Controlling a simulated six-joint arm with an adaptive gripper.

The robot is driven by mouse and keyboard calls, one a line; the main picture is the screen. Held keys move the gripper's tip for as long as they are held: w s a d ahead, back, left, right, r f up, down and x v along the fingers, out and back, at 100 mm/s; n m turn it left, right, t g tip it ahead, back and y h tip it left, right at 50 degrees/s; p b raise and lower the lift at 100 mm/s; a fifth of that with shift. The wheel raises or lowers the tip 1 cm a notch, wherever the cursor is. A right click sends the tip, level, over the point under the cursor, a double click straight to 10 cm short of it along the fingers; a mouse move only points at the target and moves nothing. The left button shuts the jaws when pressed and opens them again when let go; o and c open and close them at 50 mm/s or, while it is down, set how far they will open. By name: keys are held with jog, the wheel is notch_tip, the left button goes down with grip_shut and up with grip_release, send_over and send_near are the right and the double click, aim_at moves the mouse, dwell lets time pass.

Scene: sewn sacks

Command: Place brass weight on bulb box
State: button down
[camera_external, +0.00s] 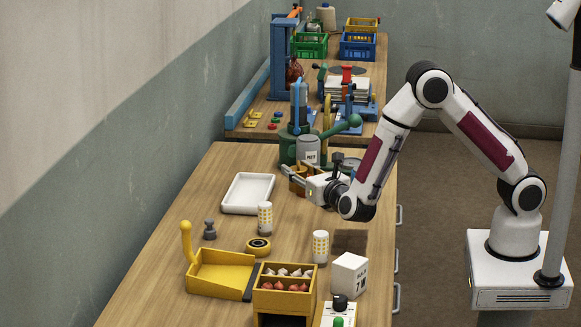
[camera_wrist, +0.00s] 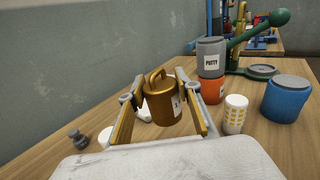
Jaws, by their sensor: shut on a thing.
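The brass weight (camera_wrist: 163,102), a brass cylinder with a loop handle on top and a small white label, is upright between the fingers of my gripper (camera_wrist: 163,108) in the wrist view. My gripper is shut on it. In the external view my gripper (camera_external: 299,180) is over the far half of the table, beside the putty can; the weight is hard to make out there. A yellow box (camera_external: 284,302) at the near end holds rows of white and red bulb shapes. A white carton (camera_external: 349,275) with dark lettering stands right of it. I cannot tell which is the bulb box.
The grey putty can (camera_wrist: 211,55) and a blue can (camera_wrist: 287,101) are close by.

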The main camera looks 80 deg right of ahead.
jog(key=s+a+r+n+t+y, duration=0.1)
jog(key=a+r+n+t+y, duration=0.1)
jog(key=a, duration=1)
jog(key=s+a+r+n+t+y, duration=0.1)
jog(key=a+r+n+t+y, duration=0.1)
jog(key=a, duration=1)
jog(key=s+a+r+y, duration=0.1)
jog(key=s+a+r, duration=0.2)
jog(key=s+a, duration=0.65)
jog(key=shift+s+a+r+m+g+h, duration=0.1)
jog(key=shift+s+r+m+g+h, duration=0.25)
jog(key=shift+s, duration=0.45)
jog(key=shift+s+a+r+m+g+h, duration=0.15)
jog(key=shift+s+r+m+h, duration=0.25)
jog(key=shift+s, duration=0.4)
jog(key=shift+s+a+r+m+g+h, duration=0.1)
jog(key=shift+s+r+m+g+h, duration=0.1)
jog(key=shift+s+h, duration=0.45)
jog(key=shift+s, duration=0.15)
jog(key=shift+f, duration=3.15)
